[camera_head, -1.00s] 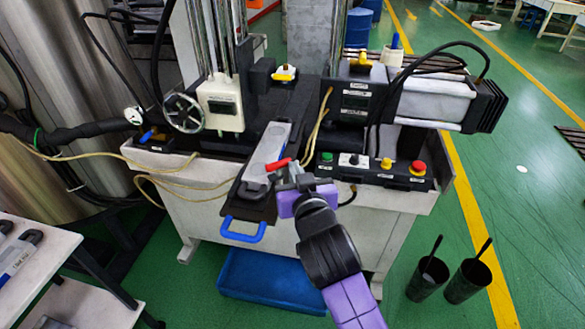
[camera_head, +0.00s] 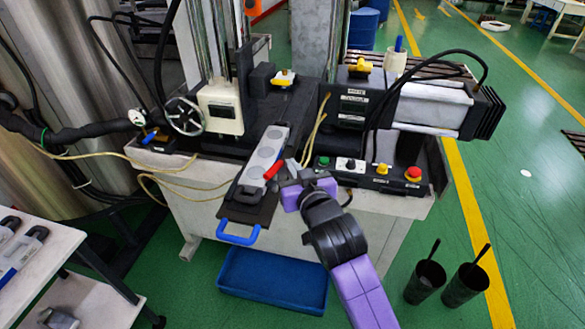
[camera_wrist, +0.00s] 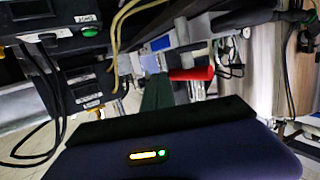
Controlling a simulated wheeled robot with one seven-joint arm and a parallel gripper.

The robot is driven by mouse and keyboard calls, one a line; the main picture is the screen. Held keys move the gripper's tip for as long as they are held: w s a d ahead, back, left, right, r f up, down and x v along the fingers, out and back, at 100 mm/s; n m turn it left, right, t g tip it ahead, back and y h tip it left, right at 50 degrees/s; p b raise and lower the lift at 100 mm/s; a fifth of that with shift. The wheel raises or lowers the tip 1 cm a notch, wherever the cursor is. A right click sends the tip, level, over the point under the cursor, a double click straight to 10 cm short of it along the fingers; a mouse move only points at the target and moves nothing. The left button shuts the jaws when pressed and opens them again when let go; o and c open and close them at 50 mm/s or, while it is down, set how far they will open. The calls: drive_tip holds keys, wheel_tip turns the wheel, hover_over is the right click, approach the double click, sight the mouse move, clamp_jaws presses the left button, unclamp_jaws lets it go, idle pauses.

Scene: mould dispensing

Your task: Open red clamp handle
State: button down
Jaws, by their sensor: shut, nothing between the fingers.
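The red clamp handle (camera_head: 273,170) lies at the right edge of the grey mould (camera_head: 266,150), which rests on the dark sliding plate (camera_head: 240,208) at the front of the machine. My gripper (camera_head: 291,172) is just right of the handle, its fingers shut and empty. Whether it touches the handle I cannot tell. In the wrist view the red handle (camera_wrist: 191,74) stands out sideways beyond the dark edge of my gripper, on a grey clamp part.
A control box with green, yellow and red buttons (camera_head: 414,173) stands right of my gripper. A blue pull handle (camera_head: 238,234) is at the plate's front. A blue bin (camera_head: 272,283) lies below. Beige cables (camera_head: 316,127) hang behind. Black cups (camera_head: 427,282) stand on the floor at right.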

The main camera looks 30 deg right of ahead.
drive_tip(key=shift+w+d, duration=0.1)
drive_tip(key=shift+w, duration=0.3)
drive_tip(key=shift+s+d, duration=0.1)
idle(1.3)
